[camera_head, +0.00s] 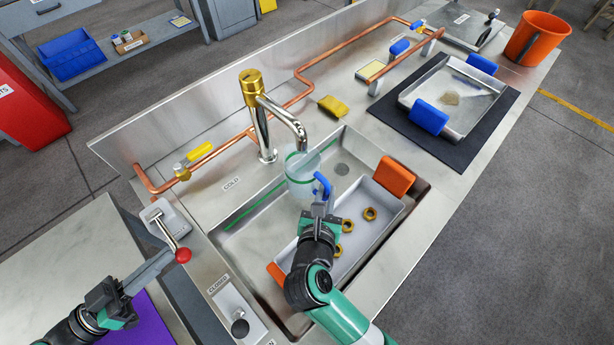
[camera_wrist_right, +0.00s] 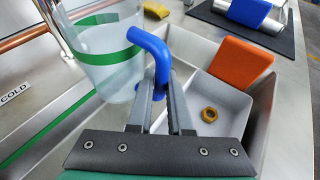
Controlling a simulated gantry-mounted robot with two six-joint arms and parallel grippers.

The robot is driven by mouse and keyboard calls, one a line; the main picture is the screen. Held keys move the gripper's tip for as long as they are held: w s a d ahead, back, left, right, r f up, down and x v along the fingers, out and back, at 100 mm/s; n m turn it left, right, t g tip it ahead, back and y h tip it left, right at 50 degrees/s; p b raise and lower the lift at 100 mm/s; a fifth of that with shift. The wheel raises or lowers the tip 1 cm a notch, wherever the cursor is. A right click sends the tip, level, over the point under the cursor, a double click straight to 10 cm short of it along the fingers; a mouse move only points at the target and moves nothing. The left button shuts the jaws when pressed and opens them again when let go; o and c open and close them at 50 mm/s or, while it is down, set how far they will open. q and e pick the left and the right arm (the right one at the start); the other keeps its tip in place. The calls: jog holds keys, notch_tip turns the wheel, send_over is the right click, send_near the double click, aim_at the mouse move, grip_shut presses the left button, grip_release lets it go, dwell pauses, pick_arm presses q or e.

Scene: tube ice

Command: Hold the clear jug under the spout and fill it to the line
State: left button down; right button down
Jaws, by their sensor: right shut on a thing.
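The clear jug (camera_head: 301,180) has a green line around it and a blue handle (camera_wrist_right: 152,55). It is under the curved end of the chrome spout (camera_head: 285,117), over the sink. My right gripper (camera_head: 320,198) is shut on the blue handle; in the right wrist view its fingers (camera_wrist_right: 163,98) close around the handle's lower part. The jug (camera_wrist_right: 112,70) looks pale and see-through; I cannot tell its water level. My left gripper (camera_head: 160,264) is beside the red knob (camera_head: 183,255) of a lever; its finger gap is unclear.
In the sink (camera_head: 240,238) lies a grey tray with orange grips (camera_head: 394,176) and several brass nuts (camera_head: 370,213). A knob panel (camera_head: 238,315) is at the front. A sponge (camera_head: 333,106) and copper pipe (camera_head: 340,50) are behind. An orange bucket (camera_head: 537,38) stands far right.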

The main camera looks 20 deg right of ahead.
pick_arm(q)
jog(key=s+a+r, duration=0.2)
jog(key=s+a, duration=0.1)
jog(key=a, duration=0.7)
jog(key=shift+s+a+r, duration=0.2)
jog(key=shift+s+a, duration=0.05)
jog(key=shift+a, duration=0.1)
